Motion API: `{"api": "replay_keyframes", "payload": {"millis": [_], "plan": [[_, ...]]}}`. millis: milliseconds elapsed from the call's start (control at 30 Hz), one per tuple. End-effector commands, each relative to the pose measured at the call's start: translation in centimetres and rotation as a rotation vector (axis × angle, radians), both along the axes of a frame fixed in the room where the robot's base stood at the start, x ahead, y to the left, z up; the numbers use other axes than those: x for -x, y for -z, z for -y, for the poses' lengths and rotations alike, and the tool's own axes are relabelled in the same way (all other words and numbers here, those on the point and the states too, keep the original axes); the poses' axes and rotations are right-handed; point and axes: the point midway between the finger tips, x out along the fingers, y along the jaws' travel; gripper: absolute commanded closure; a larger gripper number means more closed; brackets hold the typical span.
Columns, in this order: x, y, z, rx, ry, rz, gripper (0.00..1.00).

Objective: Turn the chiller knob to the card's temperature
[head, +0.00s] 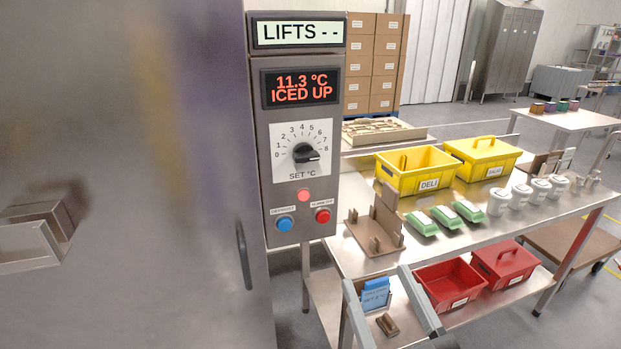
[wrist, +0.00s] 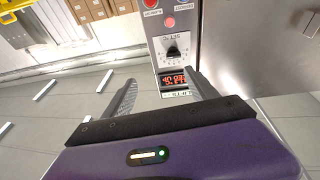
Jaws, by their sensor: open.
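The chiller knob (head: 306,153) is black on a white dial marked 0 to 8; its pointer faces right, near the 8 end. The display (head: 300,88) above it reads 11.3 °C ICED UP. In the wrist view, the open gripper (wrist: 161,76) is apart from the upside-down panel, and the knob (wrist: 173,48) shows beyond the fingertips.
Under the dial are a pink-red light (head: 303,195), a blue button (head: 285,224) and a red button (head: 322,215). A steel cart (head: 345,243) on the right carries yellow bins (head: 415,170), green packs and white tubs, with red bins (head: 450,284) below. A steel door (head: 150,230) fills the left.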

Motion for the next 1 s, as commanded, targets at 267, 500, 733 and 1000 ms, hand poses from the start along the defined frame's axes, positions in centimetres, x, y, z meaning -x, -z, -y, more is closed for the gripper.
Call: {"api": "replay_keyframes", "payload": {"millis": [267,500,733,1000], "plan": [[-7.3,-10.0,-3.9,-0.038,-0.030,0.018,0.33],[-11.7,-15.0,-6.2,-0.053,-0.050,-0.060,0.33],[-13.6,-11.0,-6.7,-0.005,-0.054,-0.246,0.33],[-15.1,-10.1,-7.2,0.014,-0.057,-0.289,0.33]]}}
